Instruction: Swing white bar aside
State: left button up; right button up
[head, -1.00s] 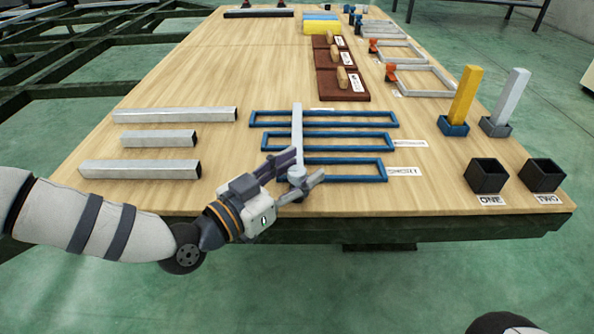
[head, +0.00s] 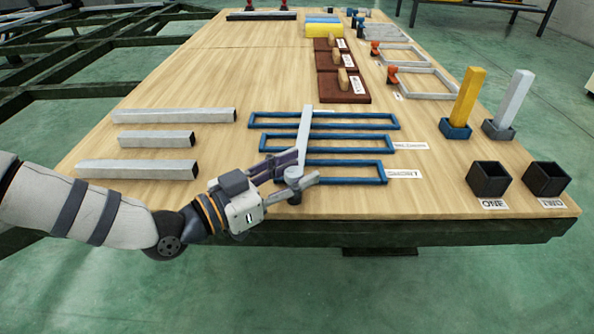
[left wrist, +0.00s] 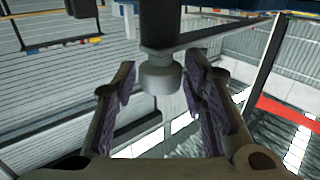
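The white bar (head: 304,133) lies across the blue rectangular frames (head: 325,142) near the table's front edge, slanting with its far end to the right. My left gripper (head: 307,166) is at the bar's near end, one finger on each side of it. In the left wrist view, a round grey knob (left wrist: 160,76) stands between the two spread fingers, with gaps visible on both sides. The left gripper is open around the near end, not clamped. My right gripper is not in view.
Several grey square tubes (head: 157,139) lie left of the frames. On the right stand a yellow post (head: 466,97), a white post (head: 515,98) and two black open boxes (head: 489,179). Brown blocks with wooden handles (head: 341,86) sit farther back. Bare wood lies between frames and tubes.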

pick_arm(q)
jog(key=v, duration=1.2)
jog(key=shift+r, duration=0.1)
